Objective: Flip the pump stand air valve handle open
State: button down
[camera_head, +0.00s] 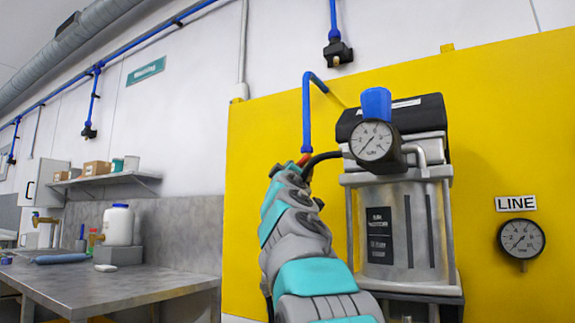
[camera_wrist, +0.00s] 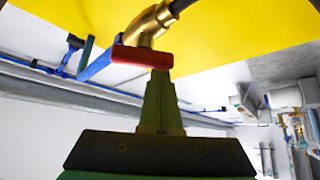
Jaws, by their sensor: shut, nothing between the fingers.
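The valve's red handle (camera_wrist: 141,57) lies level across the upper middle of the wrist view, below the brass valve body (camera_wrist: 150,24). A blue pipe (camera_wrist: 97,66) and a black hose (camera_wrist: 184,5) run on either side of the valve. My gripper (camera_wrist: 160,76) is shut and empty, with its tips right at the handle's right half. I cannot tell whether they touch it. In the head view a small part of the red handle (camera_head: 303,159) shows just above the end of my arm, which hides most of the valve.
The pump stand (camera_head: 397,220) with its round gauge (camera_head: 373,140) and blue knob (camera_head: 376,104) stands close right of my arm. A yellow panel (camera_head: 505,120) is behind, with a LINE gauge (camera_head: 522,238). A workbench (camera_head: 105,285) is at left.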

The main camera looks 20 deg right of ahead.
jog(key=shift+n+y, duration=0.3)
jog(key=shift+n, duration=0.1)
jog(key=shift+s+d+f, duration=0.1)
jog(key=shift+d, duration=0.05)
jog(key=shift+s+d+f, duration=0.1)
jog(key=shift+f, duration=0.2)
dwell(0.4)
jog(key=shift+s+d+f+b, duration=0.15)
jog(key=shift+s+d+b, duration=0.2)
jog(key=shift+s+d, duration=0.05)
dwell(2.9)
jog(key=w+a, duration=0.3)
jog(key=s+a+b, duration=0.2)
jog(key=s, duration=0.7)
jog(key=shift+s+a, duration=0.15)
jog(key=shift+a, duration=0.1)
